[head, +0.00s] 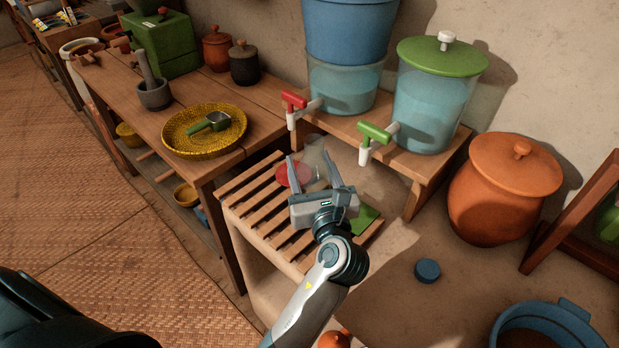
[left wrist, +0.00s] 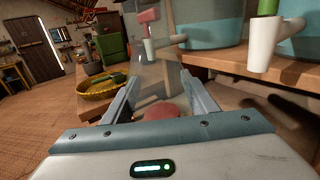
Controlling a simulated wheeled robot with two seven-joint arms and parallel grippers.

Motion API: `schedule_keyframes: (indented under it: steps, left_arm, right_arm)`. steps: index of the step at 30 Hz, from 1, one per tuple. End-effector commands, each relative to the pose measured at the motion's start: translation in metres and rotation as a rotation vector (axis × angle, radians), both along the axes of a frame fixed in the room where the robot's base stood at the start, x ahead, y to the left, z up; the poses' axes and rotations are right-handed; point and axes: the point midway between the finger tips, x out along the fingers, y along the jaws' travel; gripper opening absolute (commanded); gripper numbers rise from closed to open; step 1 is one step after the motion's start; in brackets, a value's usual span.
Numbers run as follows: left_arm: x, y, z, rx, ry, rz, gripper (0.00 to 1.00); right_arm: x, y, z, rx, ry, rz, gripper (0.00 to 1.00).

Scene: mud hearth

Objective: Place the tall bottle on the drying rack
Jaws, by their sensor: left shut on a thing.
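The tall bottle (head: 314,153) looks clear and see-through in the head view. It stands up between the fingers of my left gripper (head: 316,174), which is shut on it. In the left wrist view the clear bottle (left wrist: 150,78) rises between the fingers of the same gripper (left wrist: 157,92). The drying rack (head: 252,198) is a slatted wooden stand, and the gripper and bottle are over its upper right part. The bottle's foot is hidden, so I cannot tell whether it touches the slats. My right gripper is not in view.
A red round thing (head: 293,175) is beside the bottle, and a green flat piece (head: 366,217) lies at the rack's right. Water dispensers with red (head: 294,100) and green (head: 374,133) taps stand close behind. A table with a yellow tray (head: 177,143) adjoins at left. The rack's left slats are clear.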

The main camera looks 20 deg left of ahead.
Motion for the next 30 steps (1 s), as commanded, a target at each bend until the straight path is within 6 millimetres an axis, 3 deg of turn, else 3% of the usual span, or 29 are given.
schedule_keyframes:
  steps: [5,15,28,29,30]
  left_arm:
    - [0.000,0.000,-0.002,0.000,0.000,0.000,0.27]
    - [0.000,0.000,-0.036,0.001,0.001,-0.001,0.27]
    - [0.000,0.000,-0.039,-0.001,0.001,0.000,0.27]
    - [0.000,0.000,-0.040,-0.001,0.001,0.000,0.55]
    - [0.000,0.000,-0.040,-0.001,-0.001,0.000,0.65]
  right_arm:
    - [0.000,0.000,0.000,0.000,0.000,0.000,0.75]
    - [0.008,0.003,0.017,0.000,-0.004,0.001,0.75]
    - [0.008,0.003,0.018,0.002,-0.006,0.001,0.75]
    - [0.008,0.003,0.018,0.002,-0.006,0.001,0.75]
    - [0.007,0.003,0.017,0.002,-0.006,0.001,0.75]
